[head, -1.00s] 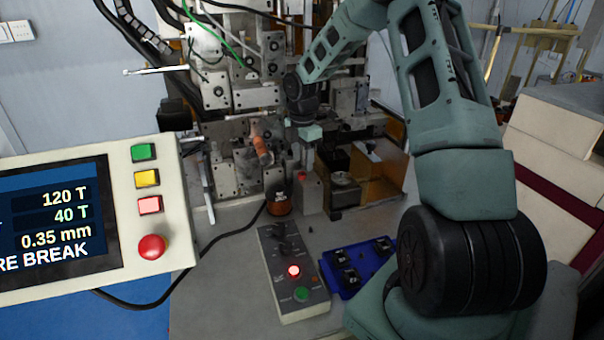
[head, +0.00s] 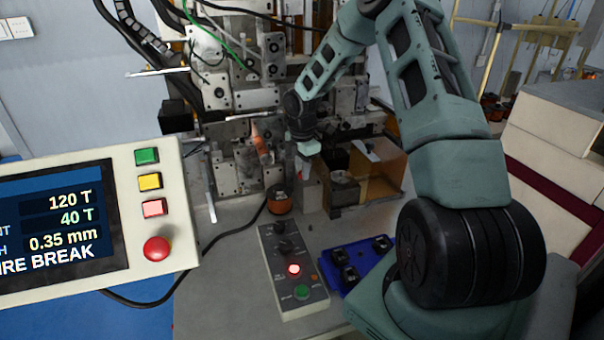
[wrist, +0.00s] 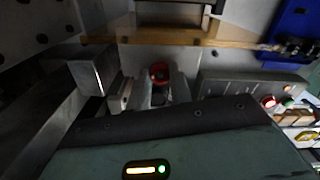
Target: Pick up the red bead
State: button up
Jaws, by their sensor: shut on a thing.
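The red bead (wrist: 159,72) shows in the wrist view as a small red ring with a dark centre, between the fingertips. My gripper (wrist: 157,86) is shut on it, with one metal finger on either side. In the head view my gripper (head: 304,168) points down over a small grey block in front of the winding machine. There the fingers hide the bead. I cannot tell whether the bead still touches what is under it.
A control box (head: 290,270) with a lit red button and a blue tray (head: 335,279) with black parts lie in front. A copper wire spool (head: 279,198) stands left of my gripper. Amber panels (head: 380,170) stand close on the right. The winding machine (head: 235,100) rises behind.

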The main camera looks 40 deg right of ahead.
jog(key=shift+r, duration=0.1)
notch_tip(320, 180, up, 10)
jog(key=b, duration=0.3)
dwell(0.3)
